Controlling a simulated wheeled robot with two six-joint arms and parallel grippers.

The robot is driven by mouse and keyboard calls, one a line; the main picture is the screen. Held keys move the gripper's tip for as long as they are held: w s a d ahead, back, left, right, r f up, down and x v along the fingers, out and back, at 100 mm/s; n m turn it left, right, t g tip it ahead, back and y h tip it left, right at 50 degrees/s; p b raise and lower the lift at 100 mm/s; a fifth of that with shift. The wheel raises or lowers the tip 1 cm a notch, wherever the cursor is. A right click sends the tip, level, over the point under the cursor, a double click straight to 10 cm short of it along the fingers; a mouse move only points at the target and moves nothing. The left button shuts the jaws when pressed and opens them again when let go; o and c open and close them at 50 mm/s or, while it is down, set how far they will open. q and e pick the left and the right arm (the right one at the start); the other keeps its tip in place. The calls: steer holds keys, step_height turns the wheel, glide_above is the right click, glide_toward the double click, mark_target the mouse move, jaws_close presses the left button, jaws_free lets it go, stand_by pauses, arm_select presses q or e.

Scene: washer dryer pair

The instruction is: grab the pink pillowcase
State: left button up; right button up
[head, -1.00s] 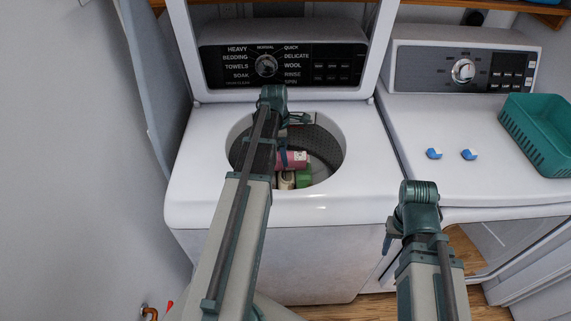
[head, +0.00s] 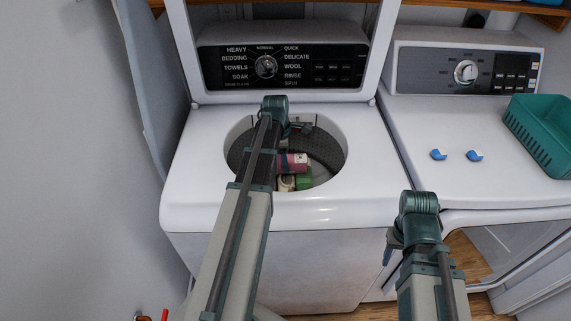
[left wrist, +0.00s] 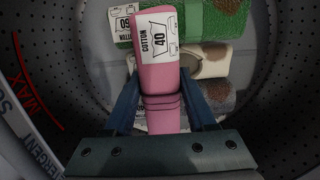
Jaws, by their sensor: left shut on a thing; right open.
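The pink pillowcase (left wrist: 159,78) is a rolled bundle with a white label reading "COTTON 40". It also shows inside the washer drum in the head view (head: 296,162). My left gripper (left wrist: 165,103) reaches down into the drum and is shut on the pillowcase, with one blue finger on each side of it. In the head view my left arm hides part of the drum and the bundle. My right gripper (head: 394,244) is in front of the machines, apart from any laundry; its fingers are small and partly hidden behind my arm.
A green roll (left wrist: 215,28) and a cream, brown-spotted roll (left wrist: 208,63) lie in the drum beside the pillowcase. The washer's white top (head: 195,195) rims the opening. A teal basket (head: 541,135) and two blue-and-white items (head: 438,155) sit on the dryer.

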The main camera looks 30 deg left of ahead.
arm_select(q)
jaws_close()
steer(key=shift+r, duration=0.1)
step_height(320, 180, up, 10)
steer(key=p, duration=1)
